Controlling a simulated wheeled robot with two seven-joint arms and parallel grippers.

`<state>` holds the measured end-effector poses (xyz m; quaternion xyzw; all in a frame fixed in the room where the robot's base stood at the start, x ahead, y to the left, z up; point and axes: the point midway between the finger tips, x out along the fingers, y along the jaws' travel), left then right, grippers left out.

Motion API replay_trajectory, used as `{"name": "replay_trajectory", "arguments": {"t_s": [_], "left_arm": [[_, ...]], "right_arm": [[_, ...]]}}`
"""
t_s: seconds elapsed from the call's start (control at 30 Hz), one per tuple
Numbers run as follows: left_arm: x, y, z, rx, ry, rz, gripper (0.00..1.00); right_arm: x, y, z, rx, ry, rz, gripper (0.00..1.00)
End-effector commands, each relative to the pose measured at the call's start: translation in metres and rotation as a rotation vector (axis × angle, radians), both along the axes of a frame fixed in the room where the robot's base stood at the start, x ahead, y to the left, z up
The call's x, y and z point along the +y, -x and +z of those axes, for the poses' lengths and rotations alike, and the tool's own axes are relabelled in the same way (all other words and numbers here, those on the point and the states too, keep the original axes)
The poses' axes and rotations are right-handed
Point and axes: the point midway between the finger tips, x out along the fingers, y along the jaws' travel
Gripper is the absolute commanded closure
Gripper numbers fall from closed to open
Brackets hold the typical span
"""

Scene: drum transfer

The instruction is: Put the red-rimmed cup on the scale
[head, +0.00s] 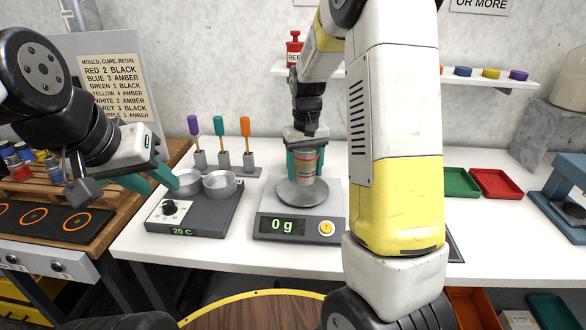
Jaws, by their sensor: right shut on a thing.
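The red-rimmed cup (306,167) is upright in my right gripper (304,162), whose teal fingers are shut on its sides. It is over the round grey pan (303,197) of the scale (272,227). I cannot tell whether its base touches the pan. The scale's display reads 0 g. My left gripper (164,188) is at the left, beside the hot plate's metal dishes. Its two teal fingers are apart and nothing shows between them.
A hot plate (198,217) reading 20 C, with two metal dishes, stands left of the scale. Several coloured-handled tools (220,146) stand behind it. Green (460,181) and red (494,183) trays lie at the right. My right arm hides the table right of the scale.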

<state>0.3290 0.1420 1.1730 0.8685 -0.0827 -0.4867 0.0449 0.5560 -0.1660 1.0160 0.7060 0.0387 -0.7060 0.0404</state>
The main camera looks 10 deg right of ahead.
Motion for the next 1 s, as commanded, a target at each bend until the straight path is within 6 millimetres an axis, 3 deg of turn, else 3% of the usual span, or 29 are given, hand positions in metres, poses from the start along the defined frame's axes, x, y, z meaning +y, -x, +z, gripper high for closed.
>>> {"name": "replay_trajectory", "arguments": {"t_s": [0.2,0.43,0.8,0.83,0.93,1.0], "left_arm": [[0.0,0.0,0.0,0.0,0.0,0.0,0.64],[0.0,0.0,0.0,0.0,0.0,0.0,0.64],[0.0,0.0,0.0,0.0,0.0,0.0,0.64],[0.0,0.0,0.0,0.0,0.0,0.0,0.64],[0.0,0.0,0.0,0.0,0.0,0.0,0.64],[0.0,0.0,0.0,0.0,0.0,0.0,0.64]], "right_arm": [[0.002,-0.016,-0.002,0.0,0.001,0.001,0.75],[0.002,-0.015,-0.035,0.003,0.0,0.0,0.75],[0.002,-0.015,-0.04,0.0,0.0,0.0,0.75],[0.002,-0.015,-0.04,0.0,0.0,0.0,0.35],[0.002,-0.015,-0.039,-0.001,0.0,0.0,0.16],[0.002,-0.015,-0.039,0.0,0.0,0.0,0.15]]}}
